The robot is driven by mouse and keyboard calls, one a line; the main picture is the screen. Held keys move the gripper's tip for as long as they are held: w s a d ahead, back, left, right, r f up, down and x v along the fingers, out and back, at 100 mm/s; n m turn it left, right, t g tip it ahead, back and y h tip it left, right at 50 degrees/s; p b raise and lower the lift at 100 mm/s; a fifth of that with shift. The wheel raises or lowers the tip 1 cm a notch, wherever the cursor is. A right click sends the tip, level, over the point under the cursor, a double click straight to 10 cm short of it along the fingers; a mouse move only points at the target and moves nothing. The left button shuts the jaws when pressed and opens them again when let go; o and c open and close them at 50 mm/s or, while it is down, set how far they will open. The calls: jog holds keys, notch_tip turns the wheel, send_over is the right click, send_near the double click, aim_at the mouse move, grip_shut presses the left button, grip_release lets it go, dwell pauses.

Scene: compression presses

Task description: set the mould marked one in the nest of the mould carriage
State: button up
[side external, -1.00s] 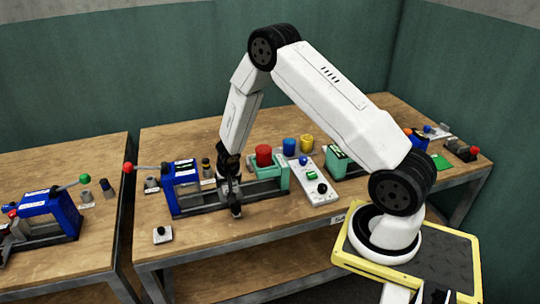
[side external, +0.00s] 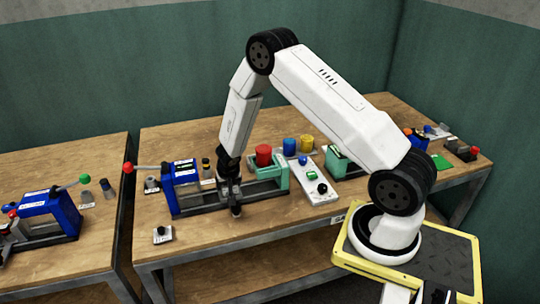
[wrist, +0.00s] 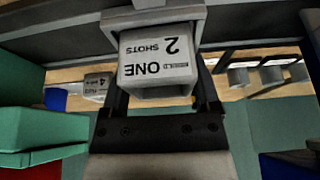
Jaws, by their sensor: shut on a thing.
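The grey mould marked ONE (wrist: 158,58), also lettered "2 SHOTS", sits between the two dark fingers of my gripper (wrist: 158,95) in the wrist view. My gripper is shut on it. A grey frame (wrist: 198,14), which looks like the nest of the mould carriage, borders the mould at the top of that view. I cannot tell whether the mould is seated in it or just above it. In the side view my gripper (side external: 235,200) is low over the rails of the blue press (side external: 180,188); the mould is hidden there.
A green bracket (side external: 277,172) with a red cylinder (side external: 263,155) stands right of my gripper. A white button box (side external: 315,182) is beyond it. A small grey block (side external: 162,234) sits at the bench front. Another mould, marked 4 (wrist: 97,86), shows in the wrist view.

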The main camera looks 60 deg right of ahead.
jog(key=shift+f, duration=0.1)
jog(key=o, duration=1.3)
jog(key=shift+a, duration=0.1)
jog(key=shift+v, duration=3.2)
jog(key=shift+s+a+r, duration=0.15)
jog(key=shift+s+r, duration=0.05)
jog(key=shift+r, duration=0.45)
jog(key=s+a+r+n+y, duration=0.1)
jog(key=s+a+r+n, duration=0.2)
jog(key=s+a+r, duration=0.1)
jog(key=s+a+r+n+y, duration=0.1)
jog(key=s+a+r+n, duration=0.2)
jog(key=s, duration=0.4)
jog(key=s+a+r+n+y, duration=0.1)
jog(key=s+a+r+n, duration=0.2)
jog(key=s+a+r, duration=0.2)
jog(key=shift+s+a+r+g, duration=0.1)
jog(key=shift+s+a+g, duration=0.25)
jog(key=shift+a, duration=0.35)
